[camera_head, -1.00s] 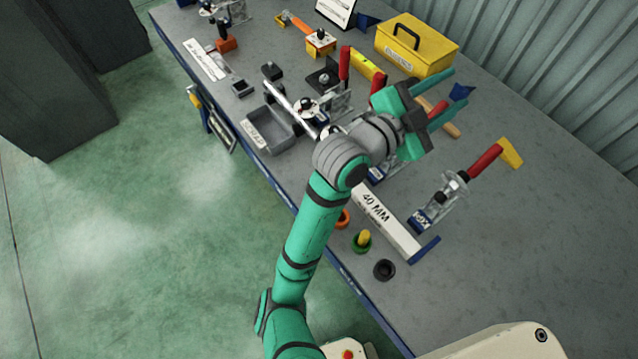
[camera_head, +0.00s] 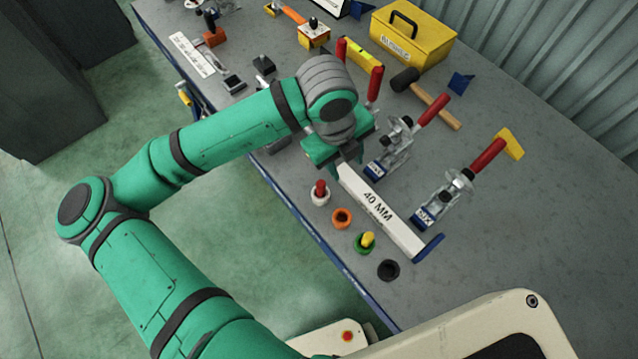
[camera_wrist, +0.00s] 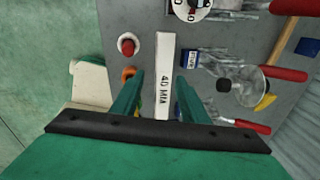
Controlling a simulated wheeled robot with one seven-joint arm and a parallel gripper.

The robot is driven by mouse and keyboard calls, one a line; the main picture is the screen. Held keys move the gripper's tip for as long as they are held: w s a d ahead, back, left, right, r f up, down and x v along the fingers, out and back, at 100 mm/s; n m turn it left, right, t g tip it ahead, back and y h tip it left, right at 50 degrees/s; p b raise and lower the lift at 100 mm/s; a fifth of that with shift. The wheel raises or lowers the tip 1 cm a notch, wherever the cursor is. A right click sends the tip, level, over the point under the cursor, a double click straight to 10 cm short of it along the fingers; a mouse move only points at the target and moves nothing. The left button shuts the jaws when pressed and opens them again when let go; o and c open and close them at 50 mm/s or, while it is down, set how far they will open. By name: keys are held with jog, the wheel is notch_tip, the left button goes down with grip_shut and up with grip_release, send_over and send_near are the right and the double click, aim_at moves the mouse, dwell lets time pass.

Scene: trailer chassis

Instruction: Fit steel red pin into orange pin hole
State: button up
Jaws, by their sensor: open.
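The red pin (camera_head: 320,187) stands upright in a white ring near the front edge of the bench. It also shows in the wrist view (camera_wrist: 127,44). The orange pin hole (camera_head: 342,217) is an empty-looking orange ring just below it in the head view. In the wrist view the orange ring (camera_wrist: 128,74) is partly hidden behind the left finger. My gripper (camera_wrist: 155,92) is open and empty, pointing down above the white 40 MM bar, to the right of the red pin. In the head view my wrist and arm partly hide the fingers.
The 40 MM bar (camera_head: 378,207) lies beside the row of rings. A green ring (camera_head: 360,246) holds a yellow pin (camera_head: 368,238), and a black ring (camera_head: 388,270) is beyond it. Two red-handled clamps (camera_head: 392,148) (camera_head: 440,198) stand to the right. A hammer (camera_head: 428,97) lies behind them.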

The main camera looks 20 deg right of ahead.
jog(key=y, duration=0.2)
send_over(321, 183)
jog(key=shift+a+f, duration=0.45)
jog(key=shift+f, duration=0.1)
notch_tip(321, 183, down, 4)
jog(key=shift+f, duration=0.2)
jog(key=shift+d+f, duration=0.25)
jog(key=shift+f, duration=1.2)
jog(key=shift+d+f, duration=0.2)
jog(key=shift+f, duration=1.25)
jog(key=shift+w, duration=0.1)
grip_shut()
